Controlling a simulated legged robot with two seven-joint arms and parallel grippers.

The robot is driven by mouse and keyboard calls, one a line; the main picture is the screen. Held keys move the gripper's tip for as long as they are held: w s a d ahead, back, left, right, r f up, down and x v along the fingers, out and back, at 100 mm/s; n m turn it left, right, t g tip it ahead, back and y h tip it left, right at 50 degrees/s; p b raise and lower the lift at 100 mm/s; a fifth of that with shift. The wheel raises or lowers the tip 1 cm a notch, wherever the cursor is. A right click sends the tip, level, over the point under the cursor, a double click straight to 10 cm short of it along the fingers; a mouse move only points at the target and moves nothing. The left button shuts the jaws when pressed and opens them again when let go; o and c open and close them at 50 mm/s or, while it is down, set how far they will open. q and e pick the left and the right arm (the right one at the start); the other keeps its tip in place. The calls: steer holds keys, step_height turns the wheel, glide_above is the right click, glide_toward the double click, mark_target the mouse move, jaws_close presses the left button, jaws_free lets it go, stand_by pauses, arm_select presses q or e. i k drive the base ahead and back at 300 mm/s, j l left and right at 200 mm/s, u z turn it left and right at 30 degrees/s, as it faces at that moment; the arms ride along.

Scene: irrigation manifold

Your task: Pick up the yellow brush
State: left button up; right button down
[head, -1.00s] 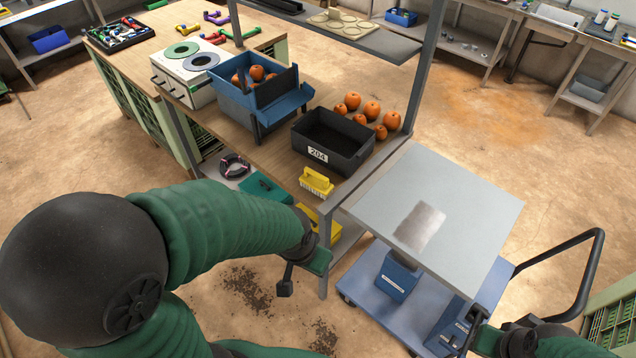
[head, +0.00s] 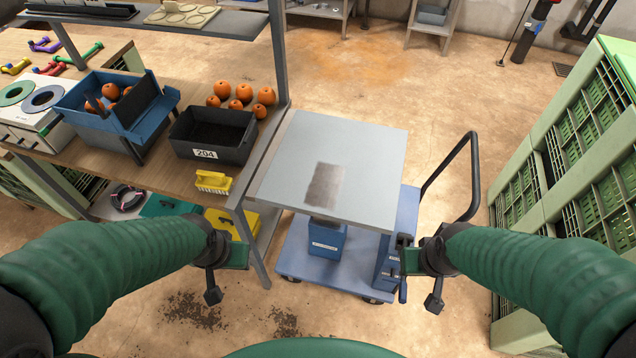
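The yellow brush (head: 213,181) sits at the front edge of the wooden bench, handle up and pale bristles down, just in front of the black bin. My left gripper (head: 226,262) is in front of the bench and below the brush, apart from it, with nothing seen in it. My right gripper (head: 413,262) is at the right, in front of the blue cart, far from the brush and with nothing seen in it. The fingers of both grippers are too small and dark to tell whether they are open.
A black bin (head: 210,154) labelled 204 and several oranges (head: 236,104) stand behind the brush. A blue bin (head: 115,122) is to the left. A shelf post stands right of the brush. The grey-topped cart (head: 365,165) stands beside the bench. Green crates (head: 570,150) line the right.

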mark_target(212, 182)
steer(key=i+j+z, duration=0.2)
steer(key=j+z, duration=0.3)
steer(key=j, duration=0.75)
steer(key=j+z, duration=0.5)
steer(key=j, duration=0.75)
